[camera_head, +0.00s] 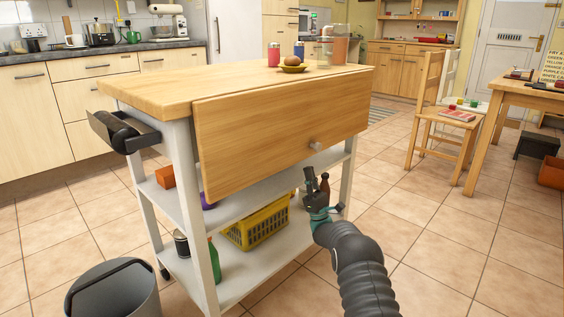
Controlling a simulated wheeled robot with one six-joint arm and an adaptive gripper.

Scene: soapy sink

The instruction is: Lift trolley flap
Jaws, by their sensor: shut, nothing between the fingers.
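The trolley flap (270,128) is a wooden panel hanging down along the near long side of the trolley, below the edge of its wooden top (215,82). A small pale knob (316,146) sits on the flap near its lower right edge. My gripper (309,182) is below and slightly left of the knob, near the flap's lower right edge and apart from the knob. It is shut with nothing held. My arm reaches up to it from the bottom right.
Lower shelves hold a yellow basket (257,224) and bottles. A grey bin (113,290) stands front left. A wooden chair (440,135) is right; tiled floor between is clear.

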